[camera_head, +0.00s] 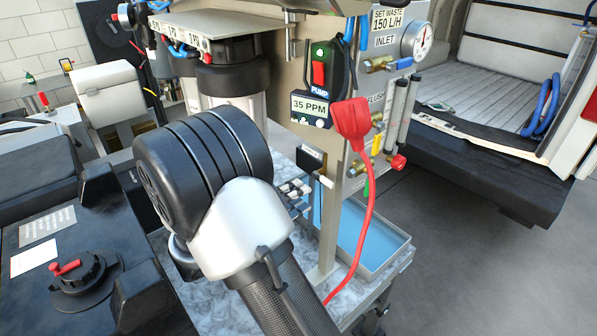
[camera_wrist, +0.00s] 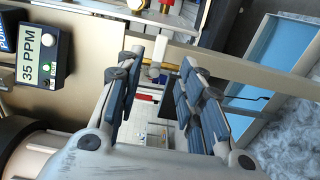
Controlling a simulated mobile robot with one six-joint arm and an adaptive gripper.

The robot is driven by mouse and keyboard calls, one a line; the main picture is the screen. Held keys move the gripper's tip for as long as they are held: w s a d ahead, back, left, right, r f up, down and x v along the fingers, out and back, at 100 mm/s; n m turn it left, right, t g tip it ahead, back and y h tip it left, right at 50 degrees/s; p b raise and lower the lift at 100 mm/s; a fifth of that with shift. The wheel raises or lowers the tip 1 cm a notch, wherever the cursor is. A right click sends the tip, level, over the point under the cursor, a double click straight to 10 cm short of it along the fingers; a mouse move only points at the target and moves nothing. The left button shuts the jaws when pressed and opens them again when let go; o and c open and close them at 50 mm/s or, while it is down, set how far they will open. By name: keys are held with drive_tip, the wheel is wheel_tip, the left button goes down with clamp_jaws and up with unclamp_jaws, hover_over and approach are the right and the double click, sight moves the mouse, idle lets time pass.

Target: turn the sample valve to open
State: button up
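My gripper (camera_wrist: 158,66) is open, its two blue-padded fingers apart, as the wrist view shows. Between and just beyond the fingertips is a small grey fitting with a white bar-like handle (camera_wrist: 159,48) at the panel's edge; it may be the sample valve, but no label on it is readable. The pads do not clearly touch it. In the head view my gripper (camera_head: 294,188) is beside the panel's lower left edge, largely hidden behind my arm. A white piece (camera_head: 325,182) there may be the same handle. Its exact turn position cannot be told.
The meter (camera_head: 311,109) reads 35 PPM, below the red pump switch (camera_head: 319,72). A red plug (camera_head: 350,118) with a red cable hangs in front of the panel. Flow tubes (camera_head: 402,110) and a gauge (camera_head: 416,40) are at right. A blue-bottomed tray (camera_head: 398,256) is below.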

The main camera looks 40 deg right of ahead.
sight(325, 183)
drive_tip(key=d, duration=0.7)
drive_tip(key=shift+w+d, duration=0.2)
drive_tip(key=shift+d, duration=0.05)
clamp_jaws()
